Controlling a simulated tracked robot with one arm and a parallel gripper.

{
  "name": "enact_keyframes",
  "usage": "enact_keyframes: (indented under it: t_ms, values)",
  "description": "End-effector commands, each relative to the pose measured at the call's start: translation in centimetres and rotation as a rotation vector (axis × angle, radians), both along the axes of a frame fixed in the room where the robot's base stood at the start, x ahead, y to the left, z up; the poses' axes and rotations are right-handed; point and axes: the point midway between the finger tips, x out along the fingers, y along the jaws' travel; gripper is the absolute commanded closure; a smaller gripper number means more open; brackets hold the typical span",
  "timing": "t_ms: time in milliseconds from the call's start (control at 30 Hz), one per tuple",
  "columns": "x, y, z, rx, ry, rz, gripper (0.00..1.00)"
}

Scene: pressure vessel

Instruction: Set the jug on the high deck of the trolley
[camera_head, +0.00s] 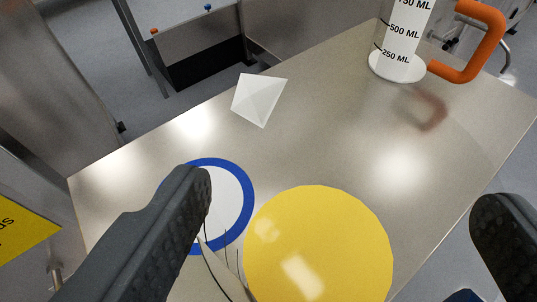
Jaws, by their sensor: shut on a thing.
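The jug (404,42) is a pale measuring cylinder with black marks and an orange handle (482,45). It stands upright at the far right of the metal deck (330,130), its top cut off by the frame. My gripper (345,205) is in the foreground, well short of the jug. Its dark fingers are spread wide around a shiny yellow round thing (335,240), which the lower edge cuts off. The contact with it is not visible. I cannot tell from this view whether the deck is the trolley's high deck.
A white faceted piece (259,98) lies on the deck left of the jug. A white disc with a blue rim (240,195) is partly behind my left finger. A yellow sign (25,222) is at the left edge. The deck between the white piece and the jug is clear.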

Motion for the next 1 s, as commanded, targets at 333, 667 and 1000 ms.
enact_keyframes:
  t_ms: [333, 667, 1000]
  values:
    - [-5.5, 5.1, 0.7, -0.004, 0.003, 0.015, 0.55]
    - [-4.2, 5.4, 0.2, 0.000, -0.004, 0.006, 0.55]
    - [3.6, 4.8, -0.6, -0.001, -0.005, 0.007, 0.55]
